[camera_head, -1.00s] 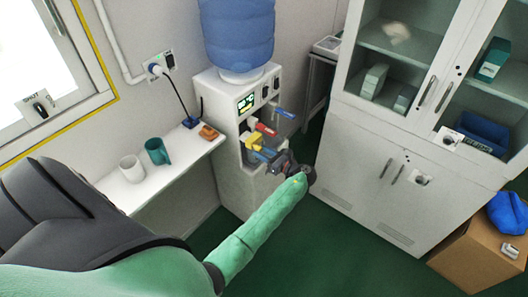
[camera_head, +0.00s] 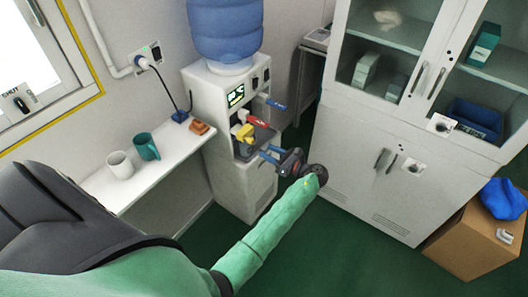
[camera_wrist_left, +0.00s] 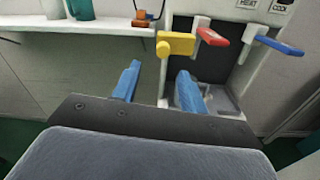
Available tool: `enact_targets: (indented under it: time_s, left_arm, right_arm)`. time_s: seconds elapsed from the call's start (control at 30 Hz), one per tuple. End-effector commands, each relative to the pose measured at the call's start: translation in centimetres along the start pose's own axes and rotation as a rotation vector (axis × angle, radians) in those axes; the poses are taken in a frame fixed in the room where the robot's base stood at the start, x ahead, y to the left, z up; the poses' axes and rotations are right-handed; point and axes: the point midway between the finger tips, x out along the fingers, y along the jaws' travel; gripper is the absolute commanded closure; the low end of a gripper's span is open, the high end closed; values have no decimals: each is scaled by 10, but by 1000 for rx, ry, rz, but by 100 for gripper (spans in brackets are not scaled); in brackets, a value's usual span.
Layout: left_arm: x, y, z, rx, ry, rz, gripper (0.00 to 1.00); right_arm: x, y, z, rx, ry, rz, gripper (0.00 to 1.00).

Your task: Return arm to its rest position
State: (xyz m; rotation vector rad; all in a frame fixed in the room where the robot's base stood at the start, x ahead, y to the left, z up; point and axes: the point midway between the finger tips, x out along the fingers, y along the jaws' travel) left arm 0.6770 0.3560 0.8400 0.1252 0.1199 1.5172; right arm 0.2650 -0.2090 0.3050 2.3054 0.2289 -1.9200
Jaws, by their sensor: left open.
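My left arm comes in from the left in a green sleeve. My left gripper (camera_head: 268,154) is open and empty, in front of the water dispenser (camera_head: 229,185). Its two blue fingers also show apart in the left wrist view (camera_wrist_left: 157,88). Just beyond them is the dispenser's yellow tap (camera_wrist_left: 176,44); a red lever (camera_wrist_left: 213,37) and a blue lever (camera_wrist_left: 280,46) are to its right. The yellow tap also shows in the head view (camera_head: 243,132). I see no contact between the fingers and the taps. My right gripper is not in view.
A white shelf (camera_head: 112,193) on the left holds a white mug (camera_head: 120,165), a teal mug (camera_head: 146,147) and an orange object (camera_head: 199,127). A white cabinet (camera_head: 365,180) stands at the right, with a cardboard box (camera_head: 465,248) beside it. Green floor is free in between.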

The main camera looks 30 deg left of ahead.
Motion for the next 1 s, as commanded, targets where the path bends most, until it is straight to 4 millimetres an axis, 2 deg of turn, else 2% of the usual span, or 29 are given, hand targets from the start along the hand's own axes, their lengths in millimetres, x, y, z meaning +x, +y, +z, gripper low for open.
enact_targets:
  time_s: [0.2,0.7,0.87,1.0]
  left_arm:
    - [-6,0,0,0,-1,0,57]
    - [-6,0,0,-17,-1,0,57]
    - [-6,-3,1,-169,-4,-18,57]
    - [-7,-21,-5,-413,49,-105,57]
  right_arm:
    - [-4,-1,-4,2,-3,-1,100]
    - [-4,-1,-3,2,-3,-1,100]
    - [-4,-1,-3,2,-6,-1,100]
    - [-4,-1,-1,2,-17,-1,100]
